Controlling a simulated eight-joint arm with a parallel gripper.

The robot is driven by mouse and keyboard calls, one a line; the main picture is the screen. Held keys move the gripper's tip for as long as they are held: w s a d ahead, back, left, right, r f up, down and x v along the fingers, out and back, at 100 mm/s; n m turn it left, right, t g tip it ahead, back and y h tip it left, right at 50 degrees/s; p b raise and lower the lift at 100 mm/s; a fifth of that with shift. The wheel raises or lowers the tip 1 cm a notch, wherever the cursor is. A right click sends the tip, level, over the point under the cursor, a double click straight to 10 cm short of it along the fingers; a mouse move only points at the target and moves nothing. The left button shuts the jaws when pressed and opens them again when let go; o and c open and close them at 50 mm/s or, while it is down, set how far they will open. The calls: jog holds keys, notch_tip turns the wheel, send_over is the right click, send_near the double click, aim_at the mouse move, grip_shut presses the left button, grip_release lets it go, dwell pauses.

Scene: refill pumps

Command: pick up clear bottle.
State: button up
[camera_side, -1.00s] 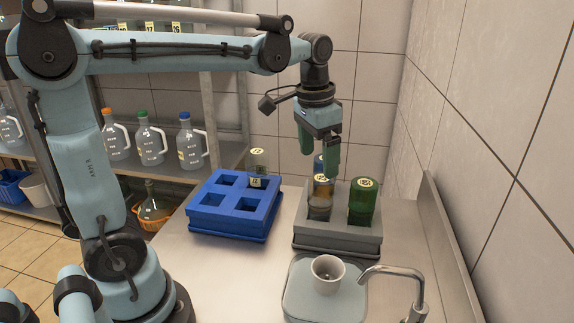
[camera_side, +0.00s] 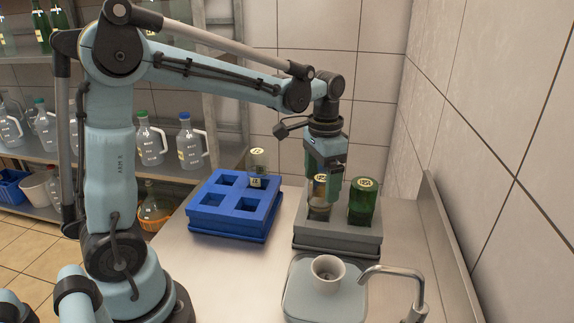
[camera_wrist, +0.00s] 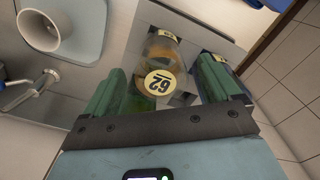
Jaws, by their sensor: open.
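A clear bottle (camera_side: 319,208) with a yellow, numbered top stands in the grey crate (camera_side: 338,243). In the wrist view this bottle (camera_wrist: 166,52) looks amber inside and lies between the two green fingers. My gripper (camera_side: 322,182) is open and points down over the crate, its fingers around the bottle's upper part. The gripper (camera_wrist: 162,78) also shows in the wrist view, with a finger on each side of the bottle. Contact cannot be told. Another clear bottle (camera_side: 258,162) stands in the blue crate (camera_side: 207,222), at its back right.
A green bottle (camera_side: 363,203) stands in the grey crate, right of the gripper. A white cup (camera_side: 327,272) sits on a tray (camera_side: 300,300) in front, beside a tap (camera_side: 395,275). The wall is close on the right. The counter between the crates is clear.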

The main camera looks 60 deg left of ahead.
aim_at(321, 196)
jog(key=shift+f, duration=2.45)
jog(key=c, duration=1.2)
jog(key=shift+r, duration=0.1)
jog(key=shift+r, duration=7.95)
